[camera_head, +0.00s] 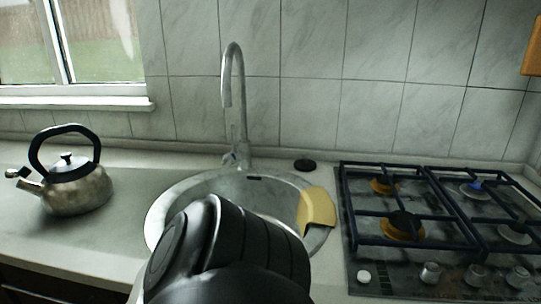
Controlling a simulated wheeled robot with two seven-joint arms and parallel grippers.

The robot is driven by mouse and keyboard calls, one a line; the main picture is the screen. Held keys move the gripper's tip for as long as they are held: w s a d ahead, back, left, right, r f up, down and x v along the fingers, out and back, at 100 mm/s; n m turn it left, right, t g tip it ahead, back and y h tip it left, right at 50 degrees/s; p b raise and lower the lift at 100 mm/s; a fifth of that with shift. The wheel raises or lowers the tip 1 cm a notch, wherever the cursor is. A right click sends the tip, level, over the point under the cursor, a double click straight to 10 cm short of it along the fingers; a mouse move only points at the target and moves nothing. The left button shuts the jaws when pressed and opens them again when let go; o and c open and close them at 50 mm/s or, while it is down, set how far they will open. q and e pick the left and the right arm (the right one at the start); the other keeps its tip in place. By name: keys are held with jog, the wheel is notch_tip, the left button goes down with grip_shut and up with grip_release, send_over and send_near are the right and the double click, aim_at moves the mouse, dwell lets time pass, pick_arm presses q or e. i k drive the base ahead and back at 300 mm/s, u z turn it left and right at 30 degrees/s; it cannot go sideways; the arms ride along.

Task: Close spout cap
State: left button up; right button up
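A metal kettle (75,192) with a black arched handle (36,152) and a black lid knob (67,157) stands upright on the counter left of the sink. Its spout (31,187) points left. The small dark spout cap (17,173) shows at the spout's upper end and looks raised off the opening, though it is too small to be sure. A dark arm link of mine fills the bottom middle, in front of the sink and right of the kettle. Neither gripper shows.
A round sink (165,208) with a tall faucet (240,120) lies right of the kettle. A yellow cloth or sponge (317,207) rests on its right rim. A black round stopper (305,165) lies behind. A gas stove (385,272) stands at right. The counter (60,240) before the kettle is clear.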

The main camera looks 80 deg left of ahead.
aim_at(25, 171)
jog(key=u, duration=3.85)
